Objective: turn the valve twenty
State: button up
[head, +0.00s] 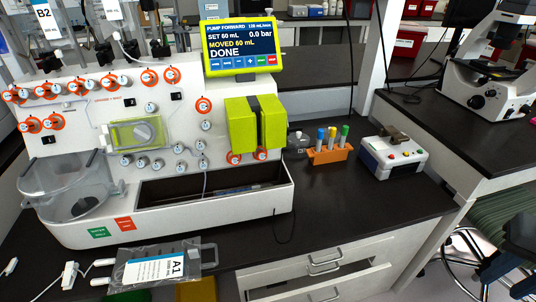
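The cell processor (75,160) is a white machine on the dark bench, filling the left half of the head view. Its valves are round white knobs. Several have orange rings, such as one at the upper left (107,82), one right of centre (204,104) and one below the green blocks (234,157). Others are plain, such as one near the lower middle (142,162). The valve numbers are too small to read, so I cannot tell which is valve twenty. The screen (240,47) reads "PUMP FORWARD", "SET 60 mL", "MOVED 60 mL", "DONE" and 0.0 bar. My gripper is not in view.
A clear bag labelled A1 (155,268) lies at the bench's front. An orange rack (329,154) with capped tubes and a white box with coloured buttons (393,158) stand right of the machine. A microscope (490,70) is at the upper right. The front right bench is clear.

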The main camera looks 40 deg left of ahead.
aim_at(203, 165)
jog(key=z, duration=0.3)
jog(key=k, duration=0.9)
jog(key=u, duration=1.9)
jog(key=i, duration=0.5)
jog(key=u, duration=0.1)
